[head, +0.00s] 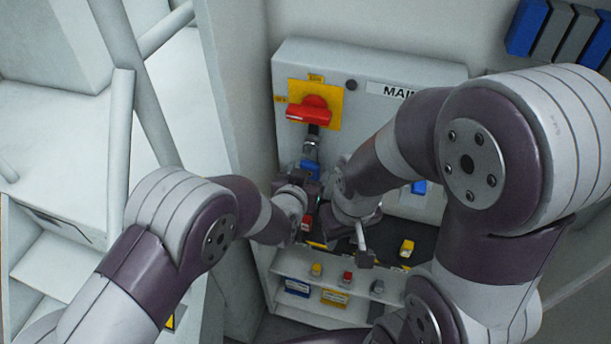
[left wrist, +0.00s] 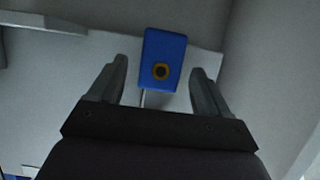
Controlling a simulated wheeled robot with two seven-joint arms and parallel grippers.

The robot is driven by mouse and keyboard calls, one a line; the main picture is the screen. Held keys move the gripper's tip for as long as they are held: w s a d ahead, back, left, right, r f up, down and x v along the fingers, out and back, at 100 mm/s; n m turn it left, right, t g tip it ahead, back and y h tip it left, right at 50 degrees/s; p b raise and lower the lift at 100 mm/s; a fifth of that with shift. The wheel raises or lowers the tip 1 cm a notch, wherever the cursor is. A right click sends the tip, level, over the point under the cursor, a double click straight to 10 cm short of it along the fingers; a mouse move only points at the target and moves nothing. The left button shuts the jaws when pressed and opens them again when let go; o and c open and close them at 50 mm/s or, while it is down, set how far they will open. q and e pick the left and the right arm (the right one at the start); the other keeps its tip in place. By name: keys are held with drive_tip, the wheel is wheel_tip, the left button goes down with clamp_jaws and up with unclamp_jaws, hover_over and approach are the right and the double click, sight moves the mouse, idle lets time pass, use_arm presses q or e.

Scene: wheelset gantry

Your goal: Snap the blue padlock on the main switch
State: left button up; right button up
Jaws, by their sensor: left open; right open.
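The main switch (head: 309,112) is a red handle on a yellow plate, on the grey panel box at the upper middle of the head view. The blue padlock (head: 311,169) is below the switch, by my left gripper (head: 311,158). In the left wrist view the padlock's blue body (left wrist: 164,52) with a round keyhole lies between and beyond the two spread fingers of my open left gripper (left wrist: 165,85). Whether its shackle is through anything is not clear. My right gripper (head: 364,258) is open, low in front of the shelf, partly hidden by its arm.
Below the panel box, a shelf (head: 330,278) holds a yellow padlock (head: 317,269), a red padlock (head: 347,278) and a grey one (head: 377,287). Another yellow item (head: 407,247) lies on the dark ledge. My right arm covers much of the panel's right side.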

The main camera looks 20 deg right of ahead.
use_arm(q)
drive_tip(key=b+v, duration=0.2)
drive_tip(key=v, duration=1)
drive_tip(key=shift+s+a, duration=0.2)
drive_tip(key=shift+s, duration=0.05)
